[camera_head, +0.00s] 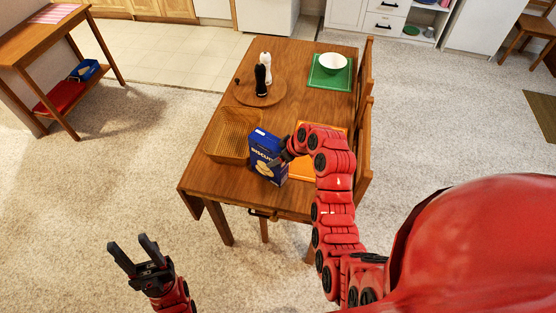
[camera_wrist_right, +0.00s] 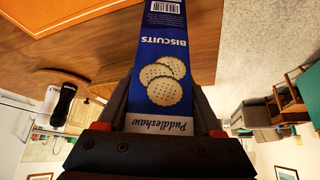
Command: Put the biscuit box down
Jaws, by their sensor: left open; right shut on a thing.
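The blue biscuit box (camera_head: 266,156) is upright at the near part of the wooden table (camera_head: 200,176), just right of the wicker basket. My right gripper (camera_head: 286,152) is shut on the biscuit box, with its arm reaching in from the right. In the right wrist view the box (camera_wrist_right: 165,60) sits between both fingers and shows its printed biscuits, upside down. I cannot tell if its base touches the table. My left gripper (camera_head: 135,250) is open and empty, over the carpet left of the table.
The wicker basket (camera_head: 226,142) stands close beside the box. An orange mat (camera_head: 302,170) lies on its right, partly hidden by my arm. Farther back are a round board (camera_head: 245,97) with black and white mills, and a green mat (camera_head: 319,80) with a white bowl (camera_head: 333,63).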

